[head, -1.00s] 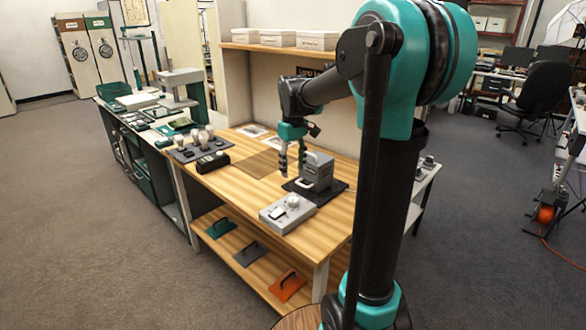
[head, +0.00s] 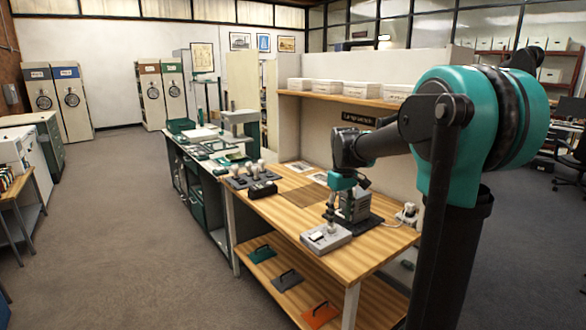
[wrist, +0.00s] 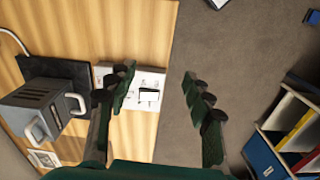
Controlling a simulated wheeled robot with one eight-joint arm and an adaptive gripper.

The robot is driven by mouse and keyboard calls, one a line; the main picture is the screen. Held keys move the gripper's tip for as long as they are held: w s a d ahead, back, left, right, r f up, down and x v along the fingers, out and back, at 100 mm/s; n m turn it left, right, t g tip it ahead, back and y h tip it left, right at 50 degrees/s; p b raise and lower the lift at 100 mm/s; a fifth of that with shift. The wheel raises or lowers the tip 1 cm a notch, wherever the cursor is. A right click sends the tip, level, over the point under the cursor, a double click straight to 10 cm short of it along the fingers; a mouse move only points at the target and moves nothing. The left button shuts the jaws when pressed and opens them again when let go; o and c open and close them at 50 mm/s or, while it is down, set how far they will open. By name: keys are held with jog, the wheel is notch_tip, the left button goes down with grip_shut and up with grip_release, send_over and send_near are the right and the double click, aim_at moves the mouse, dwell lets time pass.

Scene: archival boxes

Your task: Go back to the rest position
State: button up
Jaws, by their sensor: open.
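My gripper (head: 331,218) is open and empty in the head view, above the front of the wooden workbench (head: 350,262). It hangs in front of the grey box with a handle (head: 356,206) and over the low light-grey unit (head: 325,238). In the wrist view my gripper (wrist: 157,76) has its two fingers spread wide, with nothing held between them. The light-grey unit (wrist: 148,88) shows beneath the left finger, partly hidden by it. The grey box (wrist: 42,106) lies to the left, apart from the fingers. The right finger is over the floor beyond the bench edge.
A dark tray with several bulbs (head: 250,176) stands at the bench's far end. A shelf with white boxes (head: 344,95) runs above. Green, dark and orange handled tools (head: 321,315) lie on the lower shelf. Open floor (head: 130,230) stretches left.

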jog(key=s+d+f+m+t, duration=0.2)
jog(key=s+f+m, duration=0.1)
jog(key=s+f, duration=0.5)
jog(key=s+d+f+m+t, duration=0.2)
jog(key=s+f, duration=0.6)
jog(key=s, duration=0.6)
jog(key=shift+f+m, duration=0.25)
jog(key=shift+m, duration=0.35)
